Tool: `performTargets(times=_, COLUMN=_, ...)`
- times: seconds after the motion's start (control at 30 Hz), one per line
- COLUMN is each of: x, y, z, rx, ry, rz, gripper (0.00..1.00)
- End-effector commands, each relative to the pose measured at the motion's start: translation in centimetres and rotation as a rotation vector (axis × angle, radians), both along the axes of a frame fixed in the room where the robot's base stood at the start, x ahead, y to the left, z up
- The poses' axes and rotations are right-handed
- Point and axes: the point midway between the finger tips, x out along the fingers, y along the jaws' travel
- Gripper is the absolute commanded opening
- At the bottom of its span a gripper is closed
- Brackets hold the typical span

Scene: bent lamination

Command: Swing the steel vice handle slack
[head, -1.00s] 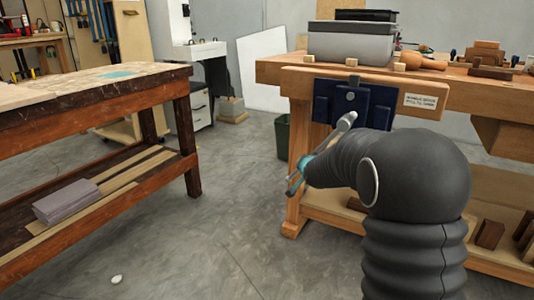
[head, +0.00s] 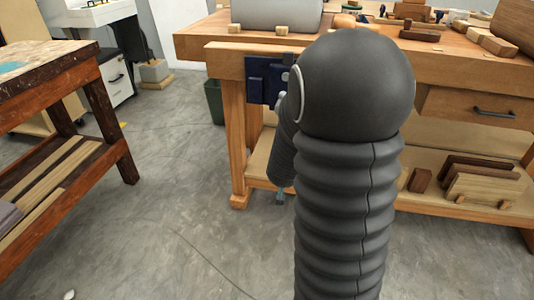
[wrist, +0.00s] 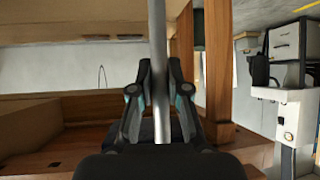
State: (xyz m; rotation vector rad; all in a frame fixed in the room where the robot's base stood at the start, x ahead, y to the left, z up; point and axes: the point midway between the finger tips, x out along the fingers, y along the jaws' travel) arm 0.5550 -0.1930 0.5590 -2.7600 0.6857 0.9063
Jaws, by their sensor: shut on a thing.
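The dark blue vice (head: 257,82) is fixed to the front of the wooden bench at its left end. My arm covers its right part in the head view. The steel vice handle (wrist: 157,30) shows in the wrist view as a grey bar running upright through the middle. My gripper (wrist: 159,78) is shut on the handle, with one dark finger on each side of it. In the head view my gripper is mostly hidden behind my arm; only a small tip shows low beside the bench leg. The handle's lower end is hidden in the wrist view.
The wooden bench (head: 210,47) carries a grey box (head: 275,14) and several wooden tools. Its lower shelf holds wood blocks (head: 485,180). A worn table (head: 60,75) stands at the left. A dark green bin (head: 214,102) is behind the bench leg. The concrete floor between is clear.

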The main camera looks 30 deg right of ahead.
Motion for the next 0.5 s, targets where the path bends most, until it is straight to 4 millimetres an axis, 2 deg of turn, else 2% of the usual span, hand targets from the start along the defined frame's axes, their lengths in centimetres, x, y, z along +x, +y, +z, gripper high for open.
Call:
performTargets(times=0.43, x=0.0, y=1.0, z=0.0, rx=-0.006, ry=0.002, rz=0.019, gripper=0.0)
performTargets(times=0.47, x=0.0, y=1.1, z=0.0, rx=-0.006, ry=0.002, rz=0.02, gripper=0.23)
performTargets(times=0.5, x=0.1, y=1.1, z=0.0, rx=-0.006, ry=0.002, rz=0.021, gripper=0.33)
